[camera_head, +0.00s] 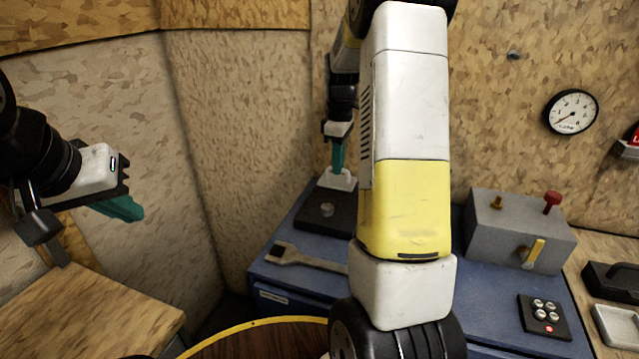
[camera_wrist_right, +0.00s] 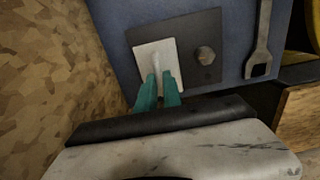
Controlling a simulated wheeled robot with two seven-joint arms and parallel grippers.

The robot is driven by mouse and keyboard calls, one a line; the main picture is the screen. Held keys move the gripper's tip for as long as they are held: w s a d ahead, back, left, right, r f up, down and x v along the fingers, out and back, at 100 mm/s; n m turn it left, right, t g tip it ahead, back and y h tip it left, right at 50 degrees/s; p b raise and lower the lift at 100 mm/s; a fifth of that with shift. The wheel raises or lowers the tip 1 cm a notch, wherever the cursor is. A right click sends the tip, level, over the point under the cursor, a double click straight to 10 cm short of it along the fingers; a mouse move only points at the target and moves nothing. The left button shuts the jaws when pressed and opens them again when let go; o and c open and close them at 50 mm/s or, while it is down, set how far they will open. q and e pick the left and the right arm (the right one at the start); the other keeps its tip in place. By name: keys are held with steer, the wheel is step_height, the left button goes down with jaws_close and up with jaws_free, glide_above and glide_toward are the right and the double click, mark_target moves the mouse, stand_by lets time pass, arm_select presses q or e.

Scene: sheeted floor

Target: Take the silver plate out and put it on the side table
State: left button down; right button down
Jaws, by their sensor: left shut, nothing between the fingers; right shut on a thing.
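The silver plate (camera_head: 338,181) is a small pale square with an upright handle, at the back left corner of the blue bench. It also shows in the right wrist view (camera_wrist_right: 147,52), over a dark block (camera_wrist_right: 207,27). My right gripper (camera_head: 338,168) points down and is shut on the plate's handle. I cannot tell whether the plate touches the block. My left gripper (camera_head: 132,210) is shut and empty, above a wooden table (camera_head: 90,310) at the lower left that may be the side table.
A wrench (camera_head: 300,257) lies on the blue bench (camera_head: 290,285). A grey box with knobs (camera_head: 520,232) and a button pad (camera_head: 544,316) stand to the right. A round brown top with a yellow rim (camera_head: 255,322) is in front. The wooden table's visible top is clear.

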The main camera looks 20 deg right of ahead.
steer(key=shift+r, duration=0.25)
steer(key=shift+r, duration=1.9)
